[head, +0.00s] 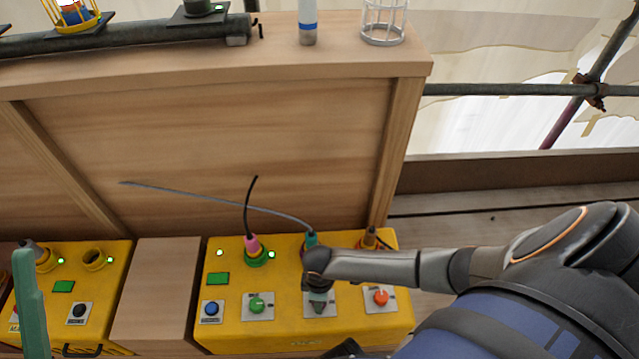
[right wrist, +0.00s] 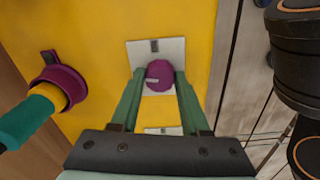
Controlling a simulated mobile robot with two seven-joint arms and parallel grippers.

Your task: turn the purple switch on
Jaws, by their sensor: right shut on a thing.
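The purple switch (right wrist: 159,76) is a round knob on a pale plate on a yellow box. In the right wrist view it sits between the green fingers of my right gripper (right wrist: 158,84), which is shut on it. In the head view my right gripper (head: 318,300) is over the switch plate and hides the knob. A pale pointer mark shows on the knob, but its on or off setting cannot be told. A purple socket (right wrist: 62,86) with a teal plug (right wrist: 27,120) is beside it. One green finger of my left gripper (head: 27,285) shows at the left edge.
The yellow box (head: 236,338) also carries a green switch (head: 257,305), an orange switch (head: 381,297) and a blue button (head: 211,308). A grey cable (head: 215,202) runs to the teal plug. A second yellow box (head: 110,285) stands left. A wooden wall (head: 240,125) rises behind.

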